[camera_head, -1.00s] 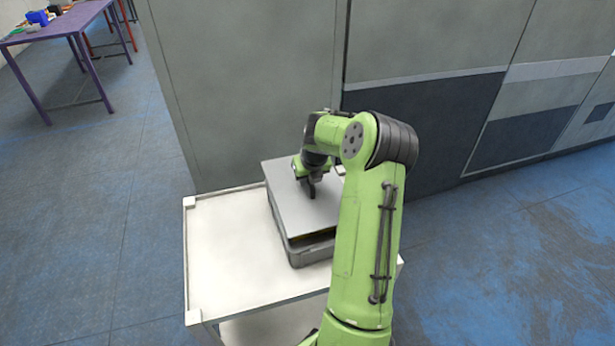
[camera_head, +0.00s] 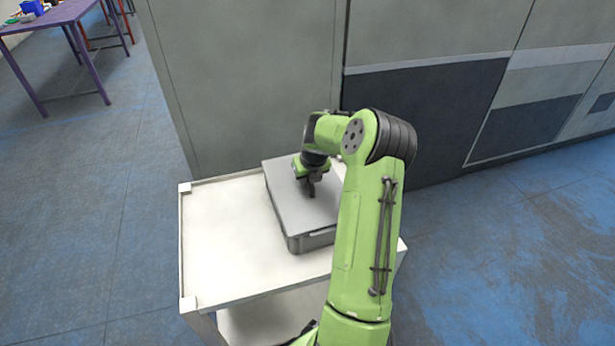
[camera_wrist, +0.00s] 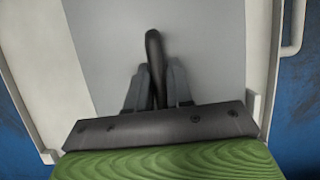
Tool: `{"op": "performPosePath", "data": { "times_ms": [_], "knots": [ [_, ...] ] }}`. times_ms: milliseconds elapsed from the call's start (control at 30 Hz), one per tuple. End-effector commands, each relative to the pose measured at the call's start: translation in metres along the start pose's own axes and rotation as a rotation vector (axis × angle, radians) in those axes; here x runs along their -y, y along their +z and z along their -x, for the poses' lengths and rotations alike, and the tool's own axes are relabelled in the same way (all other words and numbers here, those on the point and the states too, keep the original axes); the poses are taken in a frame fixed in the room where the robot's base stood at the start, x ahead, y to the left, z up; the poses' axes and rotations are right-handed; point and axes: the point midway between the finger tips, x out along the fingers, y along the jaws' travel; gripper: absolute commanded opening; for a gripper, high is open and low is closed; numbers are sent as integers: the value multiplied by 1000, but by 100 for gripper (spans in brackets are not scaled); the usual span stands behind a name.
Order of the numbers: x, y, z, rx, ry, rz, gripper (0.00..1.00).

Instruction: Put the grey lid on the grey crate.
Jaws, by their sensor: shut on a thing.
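The grey lid (camera_head: 284,187) lies flat over the top of the grey crate (camera_head: 308,243), which stands on the white cart. Only the crate's front and a strip of its left side show below the lid. My gripper (camera_head: 311,192) is above the middle of the lid, pointing down. In the wrist view my gripper (camera_wrist: 158,88) is shut on the dark handle (camera_wrist: 153,45) of the lid (camera_wrist: 205,50). My arm hides the right part of the lid and crate.
The white cart top (camera_head: 220,245) has free room left of the crate. A grey cabinet wall (camera_head: 250,80) stands close behind the cart. A purple table (camera_head: 60,20) with small items is far off at the upper left. Blue floor surrounds the cart.

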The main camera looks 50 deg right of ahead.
Motion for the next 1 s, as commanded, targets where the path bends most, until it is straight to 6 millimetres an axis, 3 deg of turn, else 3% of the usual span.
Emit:
{"op": "performPosePath", "data": {
  "times_ms": [167,200,367,667,1000],
  "knots": [
    [0,0,0,1,0,0,0],
    [0,0,0,1,0,0,25],
    [0,0,0,1,0,0,50],
    [0,0,1,-1,0,0,51],
    [0,12,30,1,0,0,51]
  ]
}}
